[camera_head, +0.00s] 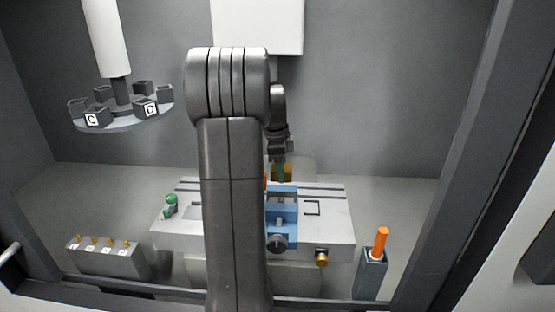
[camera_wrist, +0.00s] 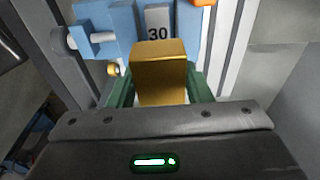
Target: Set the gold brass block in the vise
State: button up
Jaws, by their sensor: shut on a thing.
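The gold brass block (camera_wrist: 160,68) is held between the green fingers of my gripper (camera_wrist: 160,95) in the wrist view. In the head view the block (camera_head: 285,172) shows at the far end of the blue vise (camera_head: 284,191), partly behind the green fingertips (camera_head: 281,170). In the wrist view the blue vise (camera_wrist: 108,18) lies beyond the block, with a grey plate marked 30 (camera_wrist: 158,22) between its blue parts. The block appears apart from the vise jaws; its exact height above the table is hard to tell.
The vise stands on a pale slotted table (camera_head: 330,225). An orange cylinder in a grey holder (camera_head: 370,275) is at the right, a grey box with brass pegs (camera_head: 105,262) at the left. A round carousel with lettered blocks (camera_head: 122,118) hangs upper left. A green object (camera_head: 171,204) sits on the table's left.

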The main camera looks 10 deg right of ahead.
jog(key=shift+s+f+b, duration=0.15)
jog(key=shift+f+b, duration=0.3)
jog(key=shift+f, duration=0.1)
jog(key=shift+f+b, duration=1.15)
jog(key=shift+f, duration=0.25)
jog(key=shift+f, duration=0.1)
jog(key=shift+f+b, duration=0.75)
jog(key=shift+f, duration=0.55)
jog(key=shift+f+b, duration=0.35)
jog(key=shift+f, duration=0.2)
jog(key=shift+a+f, duration=0.1)
jog(key=shift+f, duration=0.15)
